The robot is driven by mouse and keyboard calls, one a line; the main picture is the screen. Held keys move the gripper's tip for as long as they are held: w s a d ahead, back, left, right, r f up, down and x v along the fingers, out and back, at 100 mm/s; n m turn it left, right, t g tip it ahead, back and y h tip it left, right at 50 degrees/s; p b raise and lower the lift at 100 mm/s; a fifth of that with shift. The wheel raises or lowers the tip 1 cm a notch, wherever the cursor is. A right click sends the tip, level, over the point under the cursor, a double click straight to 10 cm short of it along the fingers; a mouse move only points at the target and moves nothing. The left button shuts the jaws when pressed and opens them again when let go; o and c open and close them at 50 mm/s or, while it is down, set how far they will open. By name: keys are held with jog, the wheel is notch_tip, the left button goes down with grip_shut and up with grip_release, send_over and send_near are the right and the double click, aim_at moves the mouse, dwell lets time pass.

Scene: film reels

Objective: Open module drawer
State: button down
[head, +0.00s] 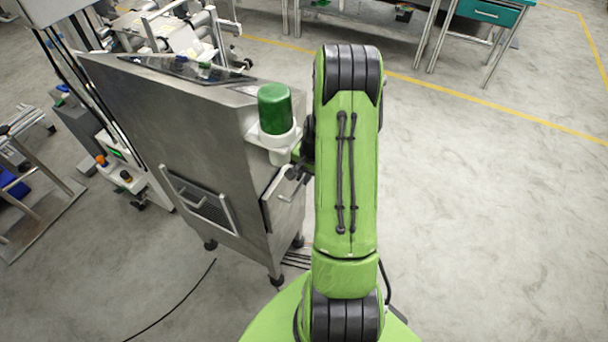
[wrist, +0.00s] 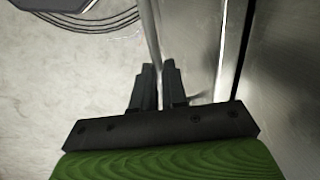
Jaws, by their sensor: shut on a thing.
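A brushed-steel machine cabinet (head: 155,125) stands left of my arm in the head view. On its narrow right side is a steel drawer front (head: 286,205) with a dark edge, partly hidden by my arm. My gripper (head: 292,174) is at this side, largely covered by the arm. In the wrist view my gripper (wrist: 157,68) has its two dark fingers shut on a thin upright metal handle bar (wrist: 149,30). The steel front (wrist: 199,45) is just right of the bar, with a dark gap beyond it. How far the drawer stands out is unclear.
Cables (head: 180,302) lie on the floor. The floor (head: 480,200) to the right is clear.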

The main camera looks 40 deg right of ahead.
jog(key=s+d, duration=0.3)
jog(key=s, duration=0.6)
jog(key=s+d+b, duration=0.1)
jog(key=s+d, duration=0.2)
jog(key=s, duration=0.7)
jog(key=s+d+b, duration=0.1)
jog(key=s+d, duration=0.3)
jog(key=s, duration=0.5)
jog(key=shift+s, duration=0.2)
jog(key=c, duration=1.2)
grip_release()
jog(key=shift+o, duration=0.2)
jog(key=shift+r, duration=0.1)
notch_tip(320, 180, up, 15)
jog(key=s+d+p, duration=0.1)
jog(key=s+p, duration=0.1)
jog(key=p, duration=0.2)
jog(key=shift+s+r, duration=0.15)
jog(key=shift+s, duration=0.25)
